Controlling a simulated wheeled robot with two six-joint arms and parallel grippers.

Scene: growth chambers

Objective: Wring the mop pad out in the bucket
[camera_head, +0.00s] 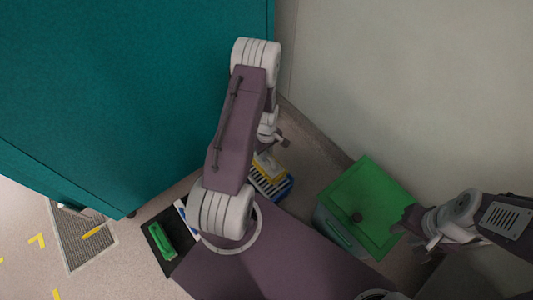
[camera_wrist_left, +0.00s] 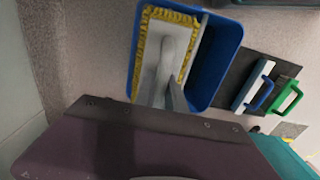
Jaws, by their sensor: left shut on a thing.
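The blue bucket (camera_head: 284,190) stands on the floor below my left arm, with a striped grate across it. It is larger in the left wrist view (camera_wrist_left: 226,50). The mop pad, with its yellow fringe (camera_wrist_left: 185,16) and grey-white plate, lies over one side of the bucket; in the head view it is a yellow patch (camera_head: 268,165). Whether it touches the grate I cannot tell. A grey stem (camera_wrist_left: 176,96) rises from the plate toward my left gripper (camera_head: 272,138), shut on the mop's handle; its fingertips are mostly hidden. My right gripper (camera_head: 402,222) is by the green bin, its jaws unclear.
The green lidded bin (camera_head: 375,195) stands right of the bucket, near the pale wall. A dark mat (camera_head: 152,222) holds a green-handled tool (camera_head: 162,240) and a blue-and-white one (camera_wrist_left: 256,86). A large teal cabinet (camera_head: 120,90) closes off the left. A floor grille (camera_head: 80,240) lies lower left.

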